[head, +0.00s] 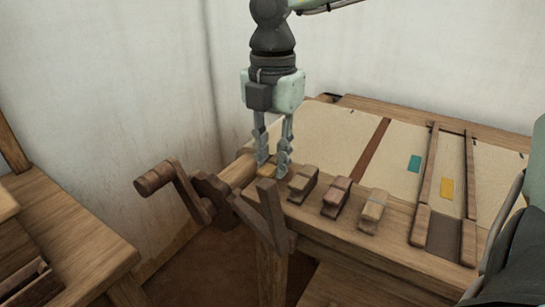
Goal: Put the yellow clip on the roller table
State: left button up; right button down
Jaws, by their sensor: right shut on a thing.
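My right gripper (273,167) points straight down at the left end of the wooden table with the cloth. Its fingers are shut on a small yellowish block, which I take for the yellow clip (268,172). The fingers hide most of it. The clip is at the table edge by the roller (237,170); I cannot tell whether it touches the wood. My left gripper is not in view.
A brown clip (302,182), a reddish clip (336,195) and a tan clip (373,208) stand in a row to the right. A crank handle (160,178) sticks out left.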

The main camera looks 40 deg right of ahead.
aim_at(273, 163)
jog(key=c, duration=1.3)
grip_release()
jog(key=shift+c, duration=0.2)
notch_tip(273, 163, up, 12)
jog(key=shift+r, duration=0.1)
